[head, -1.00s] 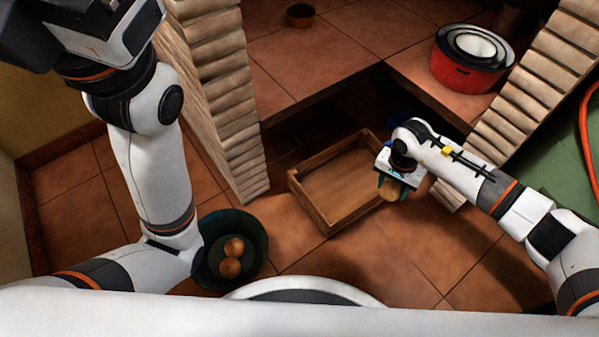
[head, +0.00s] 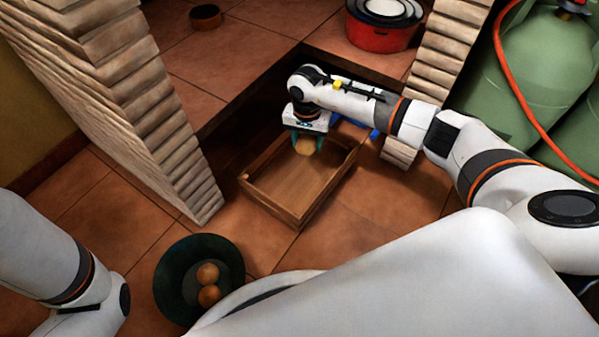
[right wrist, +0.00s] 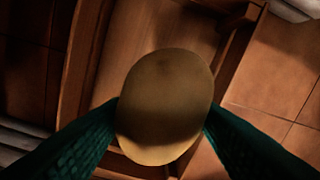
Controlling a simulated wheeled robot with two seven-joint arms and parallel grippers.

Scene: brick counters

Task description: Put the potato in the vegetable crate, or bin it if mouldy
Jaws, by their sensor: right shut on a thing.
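My right gripper (head: 304,138) is shut on the potato (head: 304,147) and holds it over the far part of the wooden crate (head: 268,205). In the right wrist view the potato (right wrist: 165,105) sits between the two dark green fingers, with crate boards behind it. Its visible side is plain tan-brown and shaded. I see no clear mould on it; the far side is hidden. The crate's visible floor is bare. A dark green round bin (head: 168,272) stands on the floor at the lower left with two round brownish things inside. My left gripper is out of view.
A stone-faced counter end (head: 150,120) rises left of the crate, and another (head: 440,75) stands to the right. A red pot (head: 380,32) and a small brown bowl (head: 205,16) are on the tiled counter. Green gas cylinders (head: 530,70) stand at the right.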

